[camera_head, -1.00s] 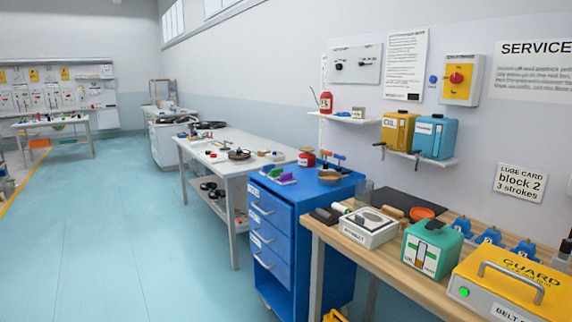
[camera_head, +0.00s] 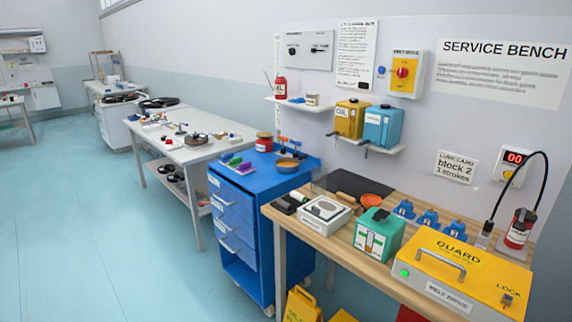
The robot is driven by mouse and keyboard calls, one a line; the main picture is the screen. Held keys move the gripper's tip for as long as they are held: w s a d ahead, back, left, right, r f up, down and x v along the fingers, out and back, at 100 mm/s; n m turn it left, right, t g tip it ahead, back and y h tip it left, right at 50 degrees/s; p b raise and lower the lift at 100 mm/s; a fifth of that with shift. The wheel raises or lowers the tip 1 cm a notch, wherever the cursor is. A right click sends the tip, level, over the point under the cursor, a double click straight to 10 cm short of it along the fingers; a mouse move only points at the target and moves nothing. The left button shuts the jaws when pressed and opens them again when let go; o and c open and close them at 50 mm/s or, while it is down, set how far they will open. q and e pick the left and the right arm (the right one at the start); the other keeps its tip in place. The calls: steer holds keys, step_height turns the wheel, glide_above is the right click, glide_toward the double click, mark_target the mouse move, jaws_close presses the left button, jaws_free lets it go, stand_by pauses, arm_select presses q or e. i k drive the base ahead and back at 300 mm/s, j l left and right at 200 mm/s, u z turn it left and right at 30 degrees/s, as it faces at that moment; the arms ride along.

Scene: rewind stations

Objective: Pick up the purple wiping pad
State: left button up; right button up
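A small purple pad (camera_head: 243,168) lies on top of the blue drawer cabinet (camera_head: 262,172), near its left edge. A green pad (camera_head: 234,161) lies just behind it. The purple pad is small in this view, so its fine shape is hard to tell. Neither of my grippers shows in the head view.
A bowl (camera_head: 287,165) and a red tin (camera_head: 264,143) share the cabinet top. The wooden service bench (camera_head: 340,238) with a yellow guard box (camera_head: 462,270) stands to the right. A yellow floor sign (camera_head: 302,304) stands below the bench. The floor (camera_head: 90,225) at left is clear.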

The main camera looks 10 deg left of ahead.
mark_target(245, 167)
steer(key=i+j+z, duration=0.2)
steer(key=i+j, duration=0.15)
steer(key=i+j+z, duration=0.25)
steer(key=j, duration=0.35)
steer(key=i+j, duration=0.35)
steer(key=j, duration=0.15)
steer(key=i+j+z, duration=0.1)
steer(key=i+j, duration=0.25)
steer(key=j, duration=0.15)
